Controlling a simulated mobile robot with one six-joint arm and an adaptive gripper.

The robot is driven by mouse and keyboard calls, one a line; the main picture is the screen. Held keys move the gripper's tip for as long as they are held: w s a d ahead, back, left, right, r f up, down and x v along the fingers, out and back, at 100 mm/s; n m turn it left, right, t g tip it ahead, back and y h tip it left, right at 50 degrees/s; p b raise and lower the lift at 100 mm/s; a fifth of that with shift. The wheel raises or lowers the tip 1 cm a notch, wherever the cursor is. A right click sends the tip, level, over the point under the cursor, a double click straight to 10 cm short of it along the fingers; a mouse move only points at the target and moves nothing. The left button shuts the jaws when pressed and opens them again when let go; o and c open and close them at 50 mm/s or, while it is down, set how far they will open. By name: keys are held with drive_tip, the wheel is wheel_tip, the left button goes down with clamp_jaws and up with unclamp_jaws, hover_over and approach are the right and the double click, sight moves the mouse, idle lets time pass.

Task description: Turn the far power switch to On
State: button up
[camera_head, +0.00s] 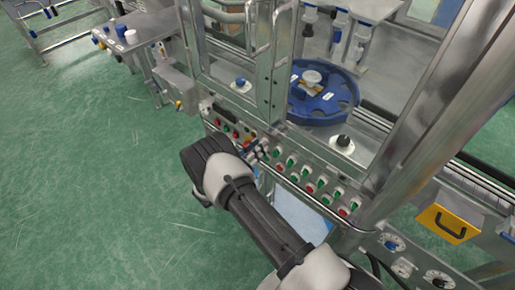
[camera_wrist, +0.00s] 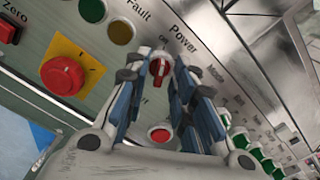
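The power switch (camera_wrist: 160,68) is a red rotary knob on a pale metal panel, under the label "Power" in the wrist view. Its grip stands roughly upright in that picture, with small lettering just above it. My gripper (camera_wrist: 160,62) is at the panel, one finger on each side of the knob. The fingers are apart, and a narrow gap seems to show beside the red grip; contact is not clear. In the head view my gripper (camera_head: 258,152) is at the front control panel, and my arm hides part of that panel and the switch.
A red emergency button (camera_wrist: 63,75) on a yellow plate lies left of my fingers. A round red button (camera_wrist: 160,134) sits between them, lower down. Green switches (camera_wrist: 262,156) line the panel to the right. A blue rotary table (camera_head: 322,110) stands behind the panel; green floor is open at left.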

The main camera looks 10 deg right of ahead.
clamp_jaws()
drive_tip(key=shift+f+m+b, duration=0.1)
drive_tip(key=shift+m+b, duration=0.2)
drive_tip(key=shift+m, duration=0.1)
drive_tip(key=m+b, duration=0.6)
drive_tip(key=m, duration=0.5)
idle(0.4)
idle(0.4)
drive_tip(key=shift+o, duration=1)
unclamp_jaws()
